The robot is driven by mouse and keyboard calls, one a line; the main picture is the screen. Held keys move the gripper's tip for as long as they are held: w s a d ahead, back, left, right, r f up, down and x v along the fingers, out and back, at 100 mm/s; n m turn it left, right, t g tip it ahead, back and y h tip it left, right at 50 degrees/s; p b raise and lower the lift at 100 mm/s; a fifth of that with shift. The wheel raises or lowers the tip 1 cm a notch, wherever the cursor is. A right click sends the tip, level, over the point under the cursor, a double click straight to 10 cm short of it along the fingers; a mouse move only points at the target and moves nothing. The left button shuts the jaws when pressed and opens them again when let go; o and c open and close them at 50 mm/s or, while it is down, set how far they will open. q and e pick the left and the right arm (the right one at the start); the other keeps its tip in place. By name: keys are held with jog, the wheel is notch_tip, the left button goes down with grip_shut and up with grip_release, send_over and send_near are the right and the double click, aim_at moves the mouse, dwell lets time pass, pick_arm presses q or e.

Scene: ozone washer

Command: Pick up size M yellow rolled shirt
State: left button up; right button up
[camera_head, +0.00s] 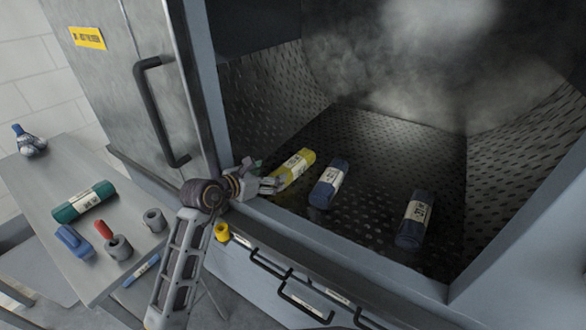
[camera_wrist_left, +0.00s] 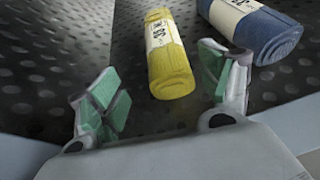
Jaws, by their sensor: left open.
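The yellow rolled shirt (camera_head: 293,168) with a pale label lies on the perforated washer floor, the leftmost of the rolls there. In the left wrist view the yellow shirt (camera_wrist_left: 168,62) lies ahead of the jaws, nearer the right finger; its size letter is not clearly readable. My left gripper (camera_head: 265,182) is at the washer's front sill, close to the near end of the yellow shirt. In the left wrist view my left gripper (camera_wrist_left: 160,92) is open, with green pads spread and nothing between them. My right gripper is not in view.
A blue roll (camera_head: 329,183) lies just right of the yellow one, and a dark roll (camera_head: 413,219) farther right. The washer's front sill (camera_head: 340,245) is a raised edge. A side table (camera_head: 60,180) at left holds a teal roll (camera_head: 84,201) and several small items.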

aim_at(277, 173)
pick_arm(q)
jog(key=shift+x, duration=0.9)
jog(key=shift+w+d+f, duration=0.1)
jog(key=shift+w+d, duration=0.1)
jog(key=shift+d, duration=0.05)
jog(key=shift+w+d+f, duration=0.15)
jog(key=shift+w, duration=0.05)
jog(key=shift+w+d+f, duration=0.2)
jog(key=shift+d, duration=0.15)
jog(key=shift+w+d+f, duration=0.25)
jog(key=shift+w+d, duration=0.1)
jog(key=shift+d, duration=0.1)
jog(key=shift+w+d+f+p, duration=0.15)
jog(key=shift+d+p, duration=0.15)
jog(key=shift+w+d+f, duration=0.25)
jog(key=shift+w+d, duration=0.15)
jog(key=shift+w, duration=0.1)
jog(key=shift+w+d+f, duration=0.25)
jog(key=shift+w, duration=0.05)
jog(key=shift+d, duration=0.1)
jog(key=shift+c, duration=0.6)
jog(key=c, duration=0.9)
jog(key=shift+c, duration=0.2)
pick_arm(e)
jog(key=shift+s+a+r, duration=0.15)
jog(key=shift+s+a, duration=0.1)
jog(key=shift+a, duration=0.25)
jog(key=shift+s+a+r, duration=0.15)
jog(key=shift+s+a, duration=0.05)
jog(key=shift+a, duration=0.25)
